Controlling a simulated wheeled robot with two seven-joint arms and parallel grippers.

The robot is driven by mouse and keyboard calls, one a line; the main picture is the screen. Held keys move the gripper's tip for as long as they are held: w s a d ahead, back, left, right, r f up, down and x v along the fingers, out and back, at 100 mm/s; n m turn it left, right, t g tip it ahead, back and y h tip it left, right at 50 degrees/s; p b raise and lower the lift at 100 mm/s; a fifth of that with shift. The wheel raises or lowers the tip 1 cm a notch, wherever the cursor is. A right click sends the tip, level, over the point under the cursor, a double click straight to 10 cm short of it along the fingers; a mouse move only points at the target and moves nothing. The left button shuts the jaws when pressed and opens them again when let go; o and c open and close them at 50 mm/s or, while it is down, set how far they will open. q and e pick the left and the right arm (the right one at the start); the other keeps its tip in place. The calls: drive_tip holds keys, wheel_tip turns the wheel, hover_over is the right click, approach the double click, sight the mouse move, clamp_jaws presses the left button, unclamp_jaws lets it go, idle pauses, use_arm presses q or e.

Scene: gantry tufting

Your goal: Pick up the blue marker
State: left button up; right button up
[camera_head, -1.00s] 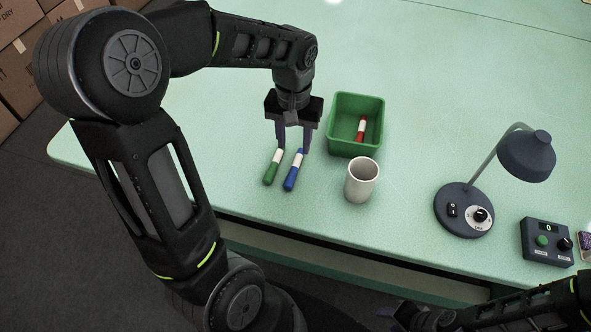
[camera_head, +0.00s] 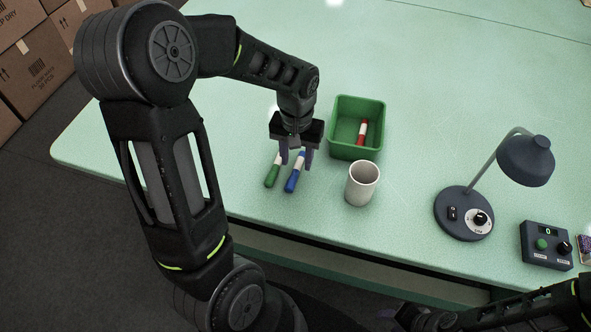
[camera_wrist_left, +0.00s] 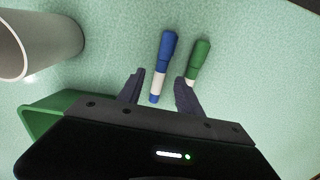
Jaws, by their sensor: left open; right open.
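The blue marker (camera_head: 292,182) lies on the green table, its white band toward my left gripper. It also shows in the left wrist view (camera_wrist_left: 167,50), its white end between the open fingertips. My left gripper (camera_head: 297,162) is open and empty, pointing down over the marker's far end, hiding part of it. In the wrist view the fingers (camera_wrist_left: 158,92) stand on either side of the marker. The green marker (camera_head: 272,176) lies just left of the blue one. My right gripper (camera_head: 405,315) is at the bottom edge, dark and partly cut off.
A green bin (camera_head: 357,148) with a red marker (camera_head: 363,131) inside stands right of the left gripper. A white cup (camera_head: 362,184) stands in front of it. A desk lamp (camera_head: 524,160) and a control box (camera_head: 546,245) are at the right. The far table is clear.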

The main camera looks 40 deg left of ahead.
sight(295, 171)
use_arm(q)
wheel_tip(295, 171, down, 2)
drive_tip(key=shift+f, duration=0.25)
drive_tip(key=shift+c, duration=0.2)
clamp_jaws()
idle(0.5)
